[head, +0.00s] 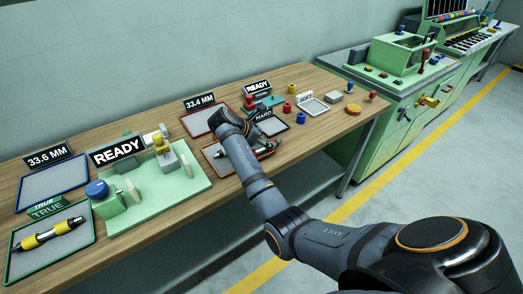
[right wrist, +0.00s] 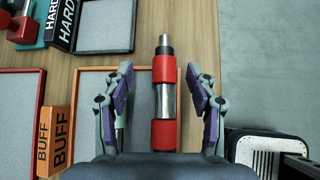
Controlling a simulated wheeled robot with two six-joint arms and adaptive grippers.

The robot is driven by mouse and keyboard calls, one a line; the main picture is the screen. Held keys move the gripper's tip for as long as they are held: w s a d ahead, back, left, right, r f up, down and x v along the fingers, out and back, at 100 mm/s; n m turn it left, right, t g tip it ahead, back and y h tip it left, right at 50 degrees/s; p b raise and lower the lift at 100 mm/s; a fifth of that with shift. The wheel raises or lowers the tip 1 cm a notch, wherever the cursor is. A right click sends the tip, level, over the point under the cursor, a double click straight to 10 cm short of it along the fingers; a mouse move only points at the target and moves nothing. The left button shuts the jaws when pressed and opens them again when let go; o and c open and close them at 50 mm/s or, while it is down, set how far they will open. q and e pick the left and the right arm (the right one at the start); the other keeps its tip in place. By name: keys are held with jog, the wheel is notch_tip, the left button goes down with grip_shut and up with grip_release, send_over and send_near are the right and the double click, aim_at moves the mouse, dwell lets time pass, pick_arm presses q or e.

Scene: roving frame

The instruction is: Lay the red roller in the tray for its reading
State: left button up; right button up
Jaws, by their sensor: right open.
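The red roller (right wrist: 163,100), with red bands on a bare metal shaft, lies lengthwise between my right gripper's spread fingers (right wrist: 159,72). The gripper is open, with a gap on either side of the roller. The roller is over the orange-rimmed tray (right wrist: 92,72) beside the BUFF sign (right wrist: 55,140); its far end reaches past the tray's rim. In the head view my right gripper (head: 262,149) is low at this tray, partly hiding it and the roller. A red-rimmed tray (head: 192,126) stands by the 33.4 MM sign (head: 199,102). My left gripper is out of view.
A blue-rimmed tray (head: 52,184) stands by the 33.6 MM sign (head: 48,156). A yellow-and-black roller (head: 48,234) lies in a green-rimmed tray. A green fixture (head: 165,184) stands between these trays and my arm. The HARD sign (head: 264,115) and small coloured pieces stand farther right.

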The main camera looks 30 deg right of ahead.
jog(key=shift+s+p+x, duration=0.15)
jog(key=shift+x, duration=1.2)
jog(key=shift+s+p+x, duration=0.15)
jog(key=shift+x, duration=1.15)
jog(key=shift+a, duration=0.25)
jog(key=c, duration=0.4)
grip_shut()
